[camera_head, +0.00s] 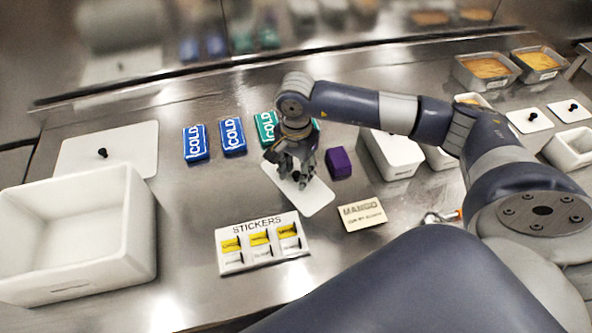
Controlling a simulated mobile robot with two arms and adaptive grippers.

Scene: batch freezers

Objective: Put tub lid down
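A white tub lid (316,201) lies flat at the middle of the steel counter, on it or just above it; I cannot tell which. My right gripper (297,179) points down over the lid, its fingers around the small dark knob near the lid's middle. The fingers and wrist hide part of the lid, and I cannot tell whether they are closed on the knob. My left gripper is not in view.
Blue COLD packs (195,143) and a purple block (339,162) flank the lid. A STICKERS board (262,243) and MANGO card (362,214) lie in front. A large white tub (128,235) and big lid (125,140) are left. White tubs (396,155) stand right.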

